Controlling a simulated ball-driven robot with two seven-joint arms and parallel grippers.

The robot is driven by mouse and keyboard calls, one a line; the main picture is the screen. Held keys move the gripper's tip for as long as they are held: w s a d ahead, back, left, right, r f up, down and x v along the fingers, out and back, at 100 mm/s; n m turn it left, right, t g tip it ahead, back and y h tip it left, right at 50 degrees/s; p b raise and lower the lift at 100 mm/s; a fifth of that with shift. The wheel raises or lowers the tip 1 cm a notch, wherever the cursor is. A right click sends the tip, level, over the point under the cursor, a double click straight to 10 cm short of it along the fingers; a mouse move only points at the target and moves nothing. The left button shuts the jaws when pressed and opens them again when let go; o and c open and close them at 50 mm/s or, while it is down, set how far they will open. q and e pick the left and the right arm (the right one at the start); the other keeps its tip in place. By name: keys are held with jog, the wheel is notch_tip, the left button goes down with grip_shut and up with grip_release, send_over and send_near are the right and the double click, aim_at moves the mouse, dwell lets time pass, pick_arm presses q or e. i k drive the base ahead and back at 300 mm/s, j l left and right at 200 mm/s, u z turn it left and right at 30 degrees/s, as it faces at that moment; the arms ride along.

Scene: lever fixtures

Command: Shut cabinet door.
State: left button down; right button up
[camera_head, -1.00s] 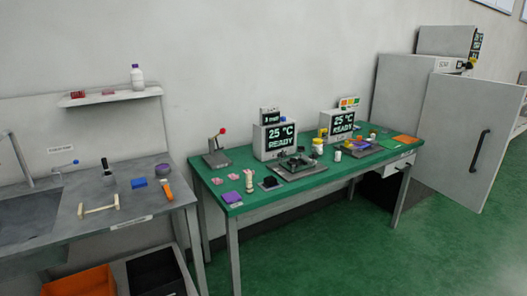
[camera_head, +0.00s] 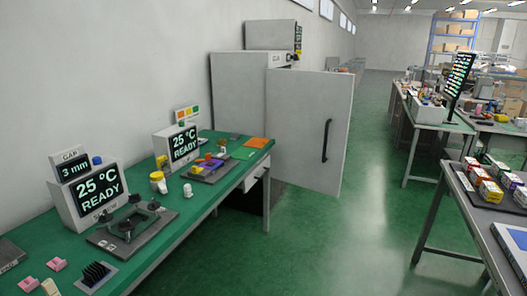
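A tall grey cabinet (camera_head: 238,92) stands against the wall beyond the far end of the green bench. Its door (camera_head: 290,125) stands wide open, swung out into the aisle, with its flat face and a black vertical bar handle (camera_head: 326,141) toward me. The cabinet's inside is hidden behind the door. Neither of my grippers shows in the head view.
The green bench (camera_head: 215,196) runs along the left wall with two "25 °C READY" display units (camera_head: 98,190) and small parts on it. The green floor (camera_head: 345,240) between it and the right-hand tables (camera_head: 435,125) is clear. Shelving (camera_head: 450,45) stands far back.

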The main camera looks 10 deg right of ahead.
aim_at(309, 113)
jog(key=i+z, duration=0.5)
jog(key=i, duration=0.75)
